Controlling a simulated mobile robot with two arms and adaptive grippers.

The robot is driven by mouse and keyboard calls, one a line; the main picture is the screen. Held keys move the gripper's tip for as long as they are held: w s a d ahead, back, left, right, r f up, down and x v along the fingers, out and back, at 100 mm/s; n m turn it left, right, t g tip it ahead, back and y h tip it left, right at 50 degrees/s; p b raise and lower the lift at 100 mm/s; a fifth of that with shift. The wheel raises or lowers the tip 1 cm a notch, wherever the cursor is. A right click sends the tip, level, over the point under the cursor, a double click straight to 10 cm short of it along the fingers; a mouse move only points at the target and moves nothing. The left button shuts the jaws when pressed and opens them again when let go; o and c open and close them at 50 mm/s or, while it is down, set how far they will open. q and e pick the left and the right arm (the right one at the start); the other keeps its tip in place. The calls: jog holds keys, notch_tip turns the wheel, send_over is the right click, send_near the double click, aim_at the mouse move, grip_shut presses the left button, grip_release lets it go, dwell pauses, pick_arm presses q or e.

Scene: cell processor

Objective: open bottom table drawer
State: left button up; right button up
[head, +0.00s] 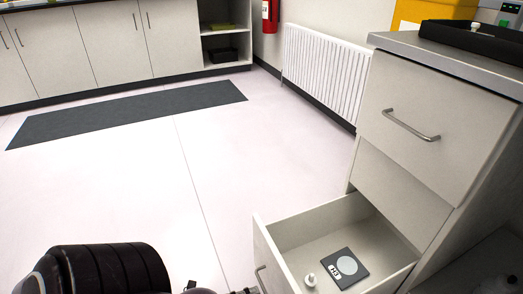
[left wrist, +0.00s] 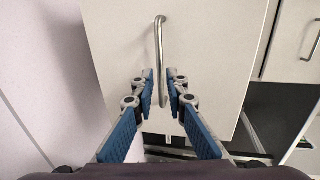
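The table's bottom drawer (head: 300,236) stands pulled out at the lower right of the head view. Its inside shows. A metal bar handle (head: 260,279) is on its front. In the left wrist view, a pale drawer front (left wrist: 215,50) fills the middle, with the bar handle (left wrist: 159,50) running up the picture. My left gripper (left wrist: 161,76) has its two blue-padded fingers on either side of the handle, with a gap between them. I see no clear contact with the bar. In the head view, my left arm reaches along the bottom edge. My right gripper is not in view.
The upper drawer (head: 430,125) is shut above the open one. A dark square item (head: 345,268) and a small white piece (head: 310,280) lie in the open drawer. A dark mat (head: 130,112) and clear floor are to the left; a radiator (head: 322,75) is behind.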

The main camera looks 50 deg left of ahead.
pick_arm(q)
jog(key=v, duration=0.7)
dwell(0.5)
